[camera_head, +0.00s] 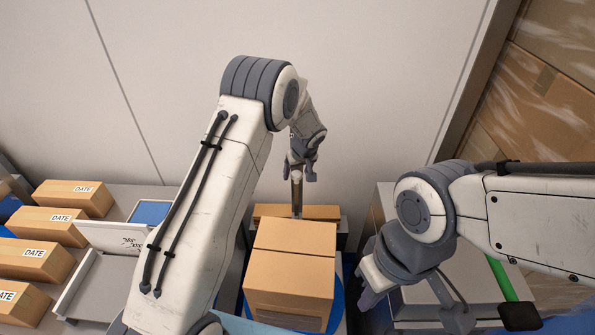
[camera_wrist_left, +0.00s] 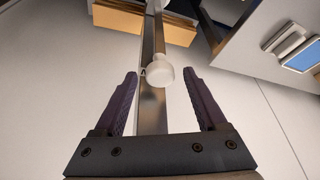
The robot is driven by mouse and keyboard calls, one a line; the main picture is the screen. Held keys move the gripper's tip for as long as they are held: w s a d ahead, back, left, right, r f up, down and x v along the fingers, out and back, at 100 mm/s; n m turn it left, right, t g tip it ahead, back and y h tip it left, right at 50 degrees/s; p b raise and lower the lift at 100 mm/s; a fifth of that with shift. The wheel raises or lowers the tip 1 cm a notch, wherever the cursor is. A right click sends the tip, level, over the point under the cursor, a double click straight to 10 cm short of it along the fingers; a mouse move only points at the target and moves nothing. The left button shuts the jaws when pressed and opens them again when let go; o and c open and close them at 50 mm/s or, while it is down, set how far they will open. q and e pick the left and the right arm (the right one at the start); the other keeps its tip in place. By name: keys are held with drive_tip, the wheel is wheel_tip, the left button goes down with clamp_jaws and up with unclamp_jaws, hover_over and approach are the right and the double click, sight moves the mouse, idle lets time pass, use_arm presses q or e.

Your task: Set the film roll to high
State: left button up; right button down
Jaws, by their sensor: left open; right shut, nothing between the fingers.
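A metal post (camera_head: 297,196) stands upright behind the cardboard boxes. In the left wrist view the post (camera_wrist_left: 152,108) runs up the middle, with a white round knob (camera_wrist_left: 166,77) on it and a small dark mark beside the knob. I cannot make out a film roll for certain. My left gripper (camera_head: 299,172) is at the top of the post. Its purple fingers are open, one on each side of the post and knob, apart from both. My right gripper (camera_head: 374,284) is low, right of the boxes, shut and empty; its fingertips are partly hidden.
A large cardboard box (camera_head: 290,270) stands on a blue surface in the middle, with another box (camera_head: 318,212) behind it. Several boxes labelled DATE (camera_head: 75,197) line the left side. A console with a blue screen (camera_head: 149,212) is left of my left arm. Wrapped cartons (camera_head: 550,100) stand right.

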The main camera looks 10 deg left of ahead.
use_arm(q)
clamp_jaws()
idle(1.4)
